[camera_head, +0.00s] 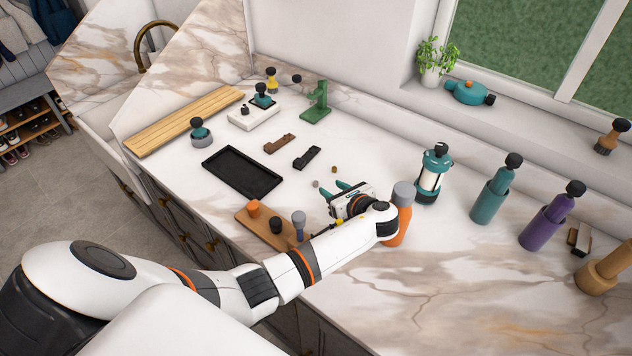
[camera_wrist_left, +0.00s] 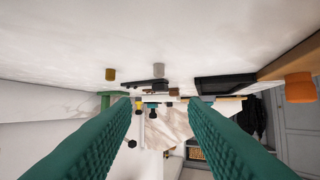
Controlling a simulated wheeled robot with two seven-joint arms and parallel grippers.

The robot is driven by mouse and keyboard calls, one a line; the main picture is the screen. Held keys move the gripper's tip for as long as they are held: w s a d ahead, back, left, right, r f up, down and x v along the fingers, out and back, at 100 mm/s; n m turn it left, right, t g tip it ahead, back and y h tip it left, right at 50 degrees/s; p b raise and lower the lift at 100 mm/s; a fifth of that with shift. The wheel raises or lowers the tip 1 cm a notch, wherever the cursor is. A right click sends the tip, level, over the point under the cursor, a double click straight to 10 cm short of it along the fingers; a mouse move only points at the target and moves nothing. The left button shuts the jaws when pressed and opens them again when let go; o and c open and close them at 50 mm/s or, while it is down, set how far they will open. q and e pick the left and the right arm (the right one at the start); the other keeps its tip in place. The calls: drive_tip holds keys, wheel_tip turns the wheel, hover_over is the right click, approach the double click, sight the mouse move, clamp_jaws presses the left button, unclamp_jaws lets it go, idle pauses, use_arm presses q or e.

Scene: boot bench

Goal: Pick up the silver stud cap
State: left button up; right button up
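The silver stud cap (camera_head: 316,184) is a small grey cylinder on the marble counter, just beyond my left gripper's fingertips. In the left wrist view the silver stud cap (camera_wrist_left: 159,70) appears ahead of the fingers, near the middle of the gap, with nothing touching it. My left gripper (camera_head: 331,190) is low over the counter with its two teal fingers spread apart and empty. The open fingers also show in the left wrist view (camera_wrist_left: 158,106). A similar brass-coloured cap (camera_head: 334,169) stands to the right of the silver one, and it shows at left in the wrist view (camera_wrist_left: 110,74). My right gripper is not in view.
A black tray (camera_head: 242,172) lies to the left. A black bracket (camera_head: 306,158) and a brown one (camera_head: 279,144) lie behind the caps. A wooden board (camera_head: 247,218) with several tools is at the front left. An orange bottle (camera_head: 398,222) stands close beside my left wrist.

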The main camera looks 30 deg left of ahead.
sight(317, 184)
use_arm(q)
wheel_tip(317, 184, down, 2)
drive_tip(key=shift+f, duration=0.1)
drive_tip(key=shift+x, duration=1.1)
drive_tip(key=shift+w+a, duration=0.15)
drive_tip(key=x, duration=0.5)
drive_tip(key=shift+f, duration=0.1)
clamp_jaws()
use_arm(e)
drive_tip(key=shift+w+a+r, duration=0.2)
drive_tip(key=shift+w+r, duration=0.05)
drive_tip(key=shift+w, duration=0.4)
